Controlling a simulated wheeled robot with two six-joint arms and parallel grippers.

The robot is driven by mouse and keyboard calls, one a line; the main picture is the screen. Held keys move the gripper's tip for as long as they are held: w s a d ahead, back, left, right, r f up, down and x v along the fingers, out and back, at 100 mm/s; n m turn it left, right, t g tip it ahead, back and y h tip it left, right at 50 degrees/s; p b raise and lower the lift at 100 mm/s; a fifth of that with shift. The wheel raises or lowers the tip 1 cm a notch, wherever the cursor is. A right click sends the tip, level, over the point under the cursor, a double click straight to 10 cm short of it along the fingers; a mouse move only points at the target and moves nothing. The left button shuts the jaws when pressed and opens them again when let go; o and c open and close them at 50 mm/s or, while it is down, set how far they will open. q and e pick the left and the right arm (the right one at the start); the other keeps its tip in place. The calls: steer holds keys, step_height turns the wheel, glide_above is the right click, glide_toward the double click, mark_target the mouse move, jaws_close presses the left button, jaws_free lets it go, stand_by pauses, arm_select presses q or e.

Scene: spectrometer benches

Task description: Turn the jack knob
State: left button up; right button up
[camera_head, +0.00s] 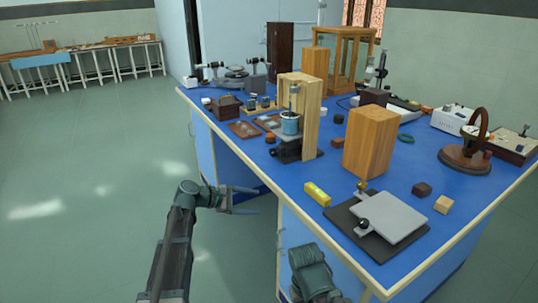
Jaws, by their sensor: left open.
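A low jack with a flat grey top plate (392,216) sits on a dark base (345,222) near the front corner of the blue bench. A small dark round knob (362,224) shows at its front left side, and another small knob-like part (362,186) at its back left. My left gripper (257,200) is open and empty, its fingers pointing right, left of the bench's front edge and apart from the jack. Part of my right arm (312,272) shows at the bottom; its gripper is not visible.
A yellow block (317,194) lies left of the jack. A tall wooden block (370,142) stands behind it, with small cubes (441,204) to the right. A wooden stand (308,115) with a blue vessel (290,123) is farther back. Floor left of the bench is clear.

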mark_target(271, 153)
arm_select(q)
steer(key=w+a+r+n+t+h, duration=0.3)
steer(key=w+a+r+n+t, duration=0.1)
steer(key=w+a+r+n, duration=0.4)
steer(key=x, duration=0.5)
steer(key=r+x, duration=0.1)
steer(key=x, duration=0.9)
steer(key=shift+s+r, duration=0.2)
steer(key=shift+r, duration=0.1)
jaws_close()
